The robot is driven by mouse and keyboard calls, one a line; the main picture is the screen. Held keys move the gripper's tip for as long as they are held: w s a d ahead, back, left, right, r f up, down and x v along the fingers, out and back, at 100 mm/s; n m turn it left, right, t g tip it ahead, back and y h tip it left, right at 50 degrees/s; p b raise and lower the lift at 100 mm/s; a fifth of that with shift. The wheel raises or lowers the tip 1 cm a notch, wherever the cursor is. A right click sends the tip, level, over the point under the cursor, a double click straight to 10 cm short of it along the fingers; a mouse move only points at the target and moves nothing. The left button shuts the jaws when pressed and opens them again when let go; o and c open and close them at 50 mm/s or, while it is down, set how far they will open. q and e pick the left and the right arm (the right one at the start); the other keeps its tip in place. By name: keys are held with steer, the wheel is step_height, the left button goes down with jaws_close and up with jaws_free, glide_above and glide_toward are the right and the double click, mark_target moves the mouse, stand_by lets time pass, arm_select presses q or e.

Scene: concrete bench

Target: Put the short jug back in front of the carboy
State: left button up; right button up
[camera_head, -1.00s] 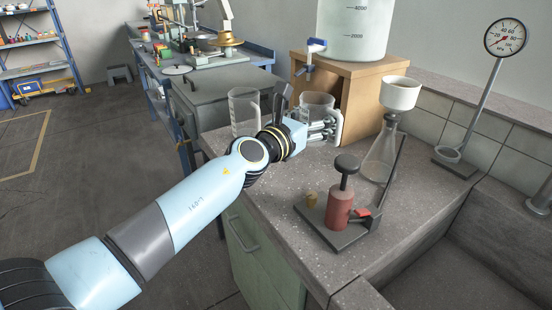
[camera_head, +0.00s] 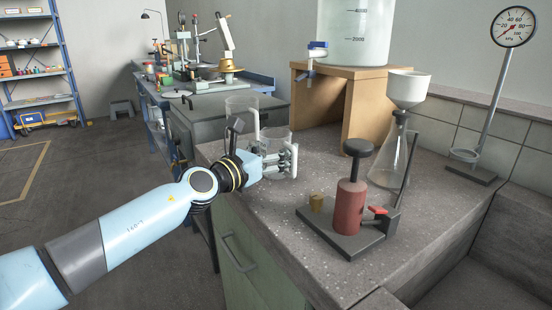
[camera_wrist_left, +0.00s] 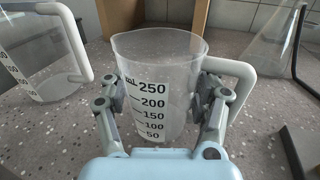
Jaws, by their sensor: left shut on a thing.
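The short jug (camera_head: 276,136) is clear, with a white handle and black marks up to 250 in the left wrist view (camera_wrist_left: 158,62). My left gripper (camera_head: 281,162) is shut on it, with one finger on each side of its wall in the left wrist view (camera_wrist_left: 162,105). Its handle points right there. I cannot tell whether its base touches the bench. The carboy (camera_head: 354,38), a large translucent vessel with a blue-handled tap, stands on a wooden stand (camera_head: 362,108), behind and right of the jug. My right gripper is out of view.
A taller clear jug (camera_head: 238,112) stands left of and behind the held one, also in the left wrist view (camera_wrist_left: 38,50). A red-cylinder device (camera_head: 350,205), a flask with a white funnel (camera_head: 408,90) and a gauge (camera_head: 513,27) stand right. Bench before the stand is clear.

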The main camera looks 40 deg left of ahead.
arm_select(q)
steer(key=shift+f, duration=0.15)
steer(key=o, duration=1.3)
steer(key=shift+r, duration=0.2)
